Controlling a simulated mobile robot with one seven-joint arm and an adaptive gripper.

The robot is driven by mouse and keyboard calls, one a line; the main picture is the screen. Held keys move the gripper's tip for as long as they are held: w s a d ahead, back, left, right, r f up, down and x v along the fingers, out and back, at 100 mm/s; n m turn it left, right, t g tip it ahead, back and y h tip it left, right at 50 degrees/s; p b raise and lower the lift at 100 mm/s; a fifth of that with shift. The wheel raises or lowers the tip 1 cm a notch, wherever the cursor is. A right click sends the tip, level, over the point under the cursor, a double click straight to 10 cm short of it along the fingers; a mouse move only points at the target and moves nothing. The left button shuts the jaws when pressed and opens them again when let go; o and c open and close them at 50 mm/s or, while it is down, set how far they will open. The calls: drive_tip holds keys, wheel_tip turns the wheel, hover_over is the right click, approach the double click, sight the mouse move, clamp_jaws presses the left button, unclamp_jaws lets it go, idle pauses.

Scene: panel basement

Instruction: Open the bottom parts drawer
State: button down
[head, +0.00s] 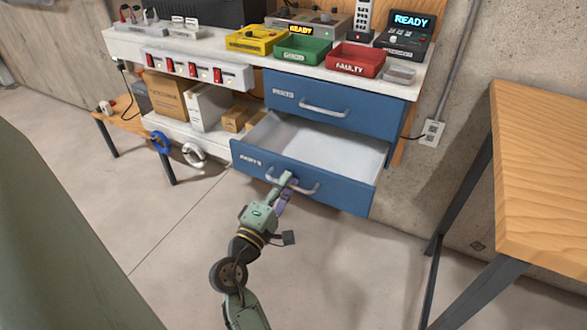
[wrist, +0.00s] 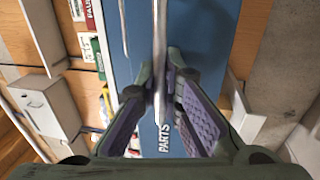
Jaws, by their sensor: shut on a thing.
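The bottom parts drawer (head: 300,182) is blue with a pale, empty-looking interior. In the head view it stands well out from the workbench cabinet. Its silver bar handle (head: 312,190) runs across the front. My gripper (head: 287,183) is at the left half of this handle, its fingers shut around the bar. In the wrist view the handle (wrist: 159,60) runs between my two fingers, with the blue drawer front (wrist: 200,45) behind it and the label "PARTS" by the fingertips. The upper blue drawer (head: 335,102) is closed, with its own silver handle.
A wooden table (head: 545,170) with dark metal legs stands at the right. The white bench top holds a yellow tray (head: 255,40), a green tray (head: 302,49) and a red tray (head: 355,60). Boxes fill the lower shelf at left. The concrete floor before the drawer is clear.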

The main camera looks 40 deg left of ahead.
drive_tip(key=r+b+v, duration=0.1)
drive_tip(key=v, duration=0.7)
drive_tip(key=shift+s+r, duration=0.25)
drive_tip(key=c, duration=2)
unclamp_jaws()
drive_tip(key=v, duration=1.2)
